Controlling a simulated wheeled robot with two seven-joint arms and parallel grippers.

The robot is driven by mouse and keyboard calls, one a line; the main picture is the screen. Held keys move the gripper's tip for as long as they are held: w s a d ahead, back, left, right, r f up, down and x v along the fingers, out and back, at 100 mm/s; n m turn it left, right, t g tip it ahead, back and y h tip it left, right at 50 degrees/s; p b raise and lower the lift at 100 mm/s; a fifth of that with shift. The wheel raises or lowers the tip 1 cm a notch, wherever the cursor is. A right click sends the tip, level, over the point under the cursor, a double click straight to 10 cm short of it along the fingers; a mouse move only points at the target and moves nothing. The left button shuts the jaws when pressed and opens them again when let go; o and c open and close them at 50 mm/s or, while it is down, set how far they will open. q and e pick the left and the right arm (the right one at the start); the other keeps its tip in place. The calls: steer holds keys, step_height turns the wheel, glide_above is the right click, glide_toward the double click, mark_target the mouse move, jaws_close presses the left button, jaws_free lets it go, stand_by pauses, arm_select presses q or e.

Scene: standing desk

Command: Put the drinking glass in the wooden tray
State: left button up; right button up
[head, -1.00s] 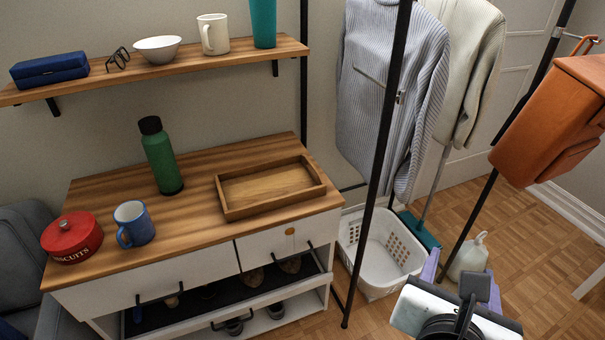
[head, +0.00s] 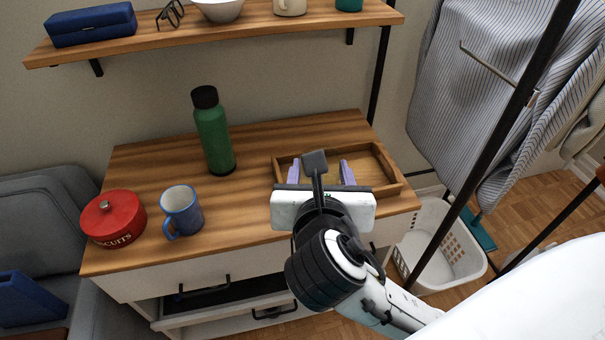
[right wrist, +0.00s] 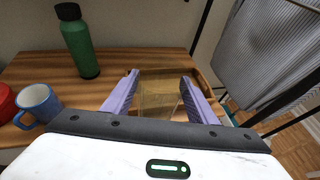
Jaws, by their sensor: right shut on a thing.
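The wooden tray (head: 384,163) sits at the right end of the desk top, its near part hidden by my right arm. My right gripper (head: 320,174) is over the tray in the head view. In the right wrist view its purple fingers (right wrist: 158,98) are shut on the clear drinking glass (right wrist: 157,92), which is see-through and faint. The tray's wood shows around and behind the glass, so I cannot tell whether the glass touches the tray floor. My left gripper is not in view.
A green bottle (head: 214,135), a blue mug (head: 182,212) and a red biscuit tin (head: 113,219) stand left of the tray. A shelf (head: 270,22) hangs above the desk. A black post (head: 487,135) and a white laundry basket (head: 440,245) are to the right.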

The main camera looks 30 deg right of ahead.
steer(key=w+d+f+m+h+b, duration=0.1)
steer(key=w+d+f+b, duration=0.15)
steer(key=w+d, duration=0.45)
steer(key=w+d+f+b, duration=0.2)
steer(key=w+d+b, duration=0.2)
steer(key=w+d, duration=0.25)
steer(key=shift+g, duration=0.3)
steer(key=shift+w+d+f+b, duration=0.15)
steer(key=shift+f+b, duration=0.2)
steer(key=shift+f, duration=1.2)
steer(key=shift+w+a+f+b, duration=0.15)
steer(key=shift+f+b, duration=0.25)
steer(key=shift+f, duration=1.2)
steer(key=shift+w+d+f+b, duration=0.1)
steer(key=shift+w+f+b, duration=0.2)
steer(key=shift+f, duration=1.25)
steer(key=shift+s, duration=0.1)
steer(key=o, duration=1)
steer(key=shift+f, duration=0.1)
steer(key=shift+c, duration=0.2)
steer(key=shift+o, duration=1.2)
